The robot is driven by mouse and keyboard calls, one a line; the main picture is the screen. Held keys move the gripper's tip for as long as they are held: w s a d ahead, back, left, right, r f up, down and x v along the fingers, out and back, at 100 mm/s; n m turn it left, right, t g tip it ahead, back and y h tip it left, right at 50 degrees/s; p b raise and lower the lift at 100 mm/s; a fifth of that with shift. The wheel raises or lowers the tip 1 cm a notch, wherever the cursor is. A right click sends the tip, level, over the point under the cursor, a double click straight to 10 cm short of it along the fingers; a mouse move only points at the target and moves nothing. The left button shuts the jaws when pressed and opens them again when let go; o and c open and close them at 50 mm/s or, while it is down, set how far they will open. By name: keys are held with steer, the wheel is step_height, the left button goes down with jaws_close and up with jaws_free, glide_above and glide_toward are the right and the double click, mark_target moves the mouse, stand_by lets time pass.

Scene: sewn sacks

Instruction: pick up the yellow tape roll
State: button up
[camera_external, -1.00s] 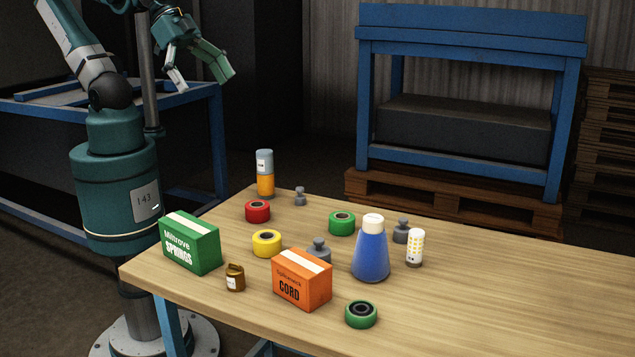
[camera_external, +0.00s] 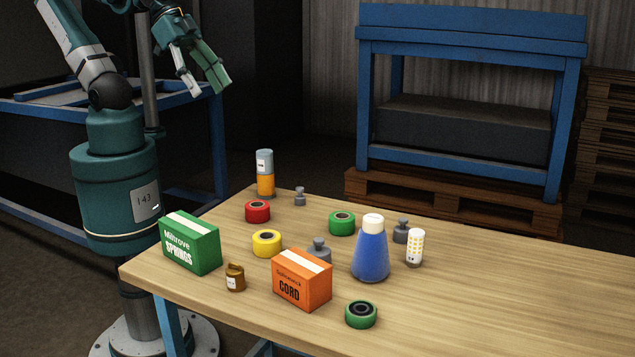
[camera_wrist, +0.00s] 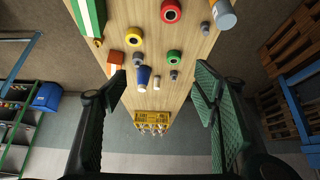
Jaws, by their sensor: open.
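The yellow tape roll (camera_external: 267,243) lies flat on the wooden table (camera_external: 480,300), between the green box and the grey weight. It also shows in the wrist view (camera_wrist: 134,36), near the upper middle. My gripper (camera_external: 207,92) is high above and behind the table's far left end, well apart from the roll. Its fingers are spread wide and empty, and in the wrist view they frame the lower half (camera_wrist: 160,95).
Near the roll are a red roll (camera_external: 257,211), a green box (camera_external: 191,243), a brown jar (camera_external: 235,277), an orange box (camera_external: 302,279) and a grey weight (camera_external: 319,250). A blue bottle (camera_external: 370,255) and green rolls (camera_external: 342,223) stand to the right.

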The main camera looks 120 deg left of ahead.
steer(key=w+n, duration=0.1)
steer(key=w, duration=0.1)
steer(key=n+g+h+b, duration=0.4)
steer(key=n+g+b, duration=0.1)
steer(key=n, duration=1.5)
glide_above(267, 235)
steer(key=s+a, duration=0.1)
steer(key=a, duration=0.2)
steer(key=f, duration=2.5)
steer(key=shift+s+d+f, duration=0.1)
steer(key=shift+s+f, duration=0.1)
steer(key=shift+w+d+f+n, duration=0.15)
steer(key=shift+f+n, duration=0.25)
steer(key=shift+f, duration=0.3)
steer(key=shift+f, duration=0.1)
steer(key=shift+x, duration=1.2)
steer(key=shift+d+f, duration=0.1)
steer(key=shift+b+x, duration=0.75)
steer(key=shift+x, duration=1.75)
